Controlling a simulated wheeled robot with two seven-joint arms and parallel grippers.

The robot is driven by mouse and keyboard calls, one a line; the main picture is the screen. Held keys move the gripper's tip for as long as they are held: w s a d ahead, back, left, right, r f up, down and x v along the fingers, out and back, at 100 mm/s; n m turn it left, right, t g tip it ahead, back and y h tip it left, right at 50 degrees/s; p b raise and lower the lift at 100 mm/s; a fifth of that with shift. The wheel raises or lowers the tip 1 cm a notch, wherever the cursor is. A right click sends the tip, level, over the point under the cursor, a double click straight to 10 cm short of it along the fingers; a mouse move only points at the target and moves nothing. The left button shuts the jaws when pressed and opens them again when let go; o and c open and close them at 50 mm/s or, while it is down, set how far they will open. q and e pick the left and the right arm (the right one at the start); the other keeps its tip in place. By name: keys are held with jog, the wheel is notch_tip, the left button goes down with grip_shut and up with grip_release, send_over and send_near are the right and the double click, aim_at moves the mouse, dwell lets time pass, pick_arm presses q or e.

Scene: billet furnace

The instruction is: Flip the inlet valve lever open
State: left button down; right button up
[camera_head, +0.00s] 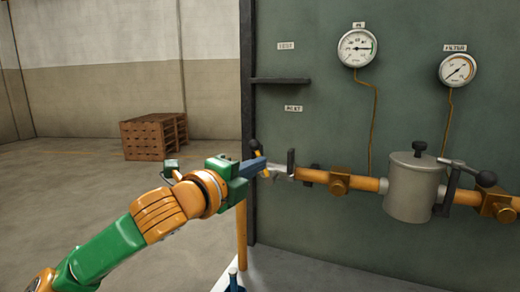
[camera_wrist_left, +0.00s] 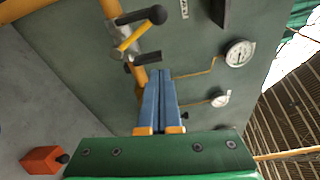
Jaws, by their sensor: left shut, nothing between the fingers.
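The inlet valve is at the left end of the orange pipe in the head view, partly hidden behind my left gripper. Its black-knobbed lever (camera_head: 254,146) sticks up there; in the wrist view the lever (camera_wrist_left: 140,16) lies at the top, beside a yellow bar (camera_wrist_left: 130,39). My left gripper (camera_head: 262,165) is shut and empty, its blue fingers close to the valve in the head view. In the left wrist view the shut fingertips (camera_wrist_left: 158,72) point toward the pipe, below and right of the lever, with a visible gap. Contact is not visible. My right gripper is not in view.
On the green panel, a grey filter pot (camera_head: 412,190) sits in the pipe, with another black-knobbed lever (camera_head: 486,178) at its right. A wooden crate stack (camera_head: 154,137) stands far left on open floor.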

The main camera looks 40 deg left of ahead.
aim_at(259, 151)
pick_arm(q)
jog(key=w+p, duration=0.4)
jog(key=w, duration=0.5)
jog(key=a, duration=0.1)
jog(key=s+a, duration=0.1)
jog(key=a, duration=0.1)
jog(key=s+a, duration=0.1)
jog(key=shift+a+r, duration=0.2)
jog(key=shift+w, duration=0.15)
jog(key=shift+w+d, duration=0.1)
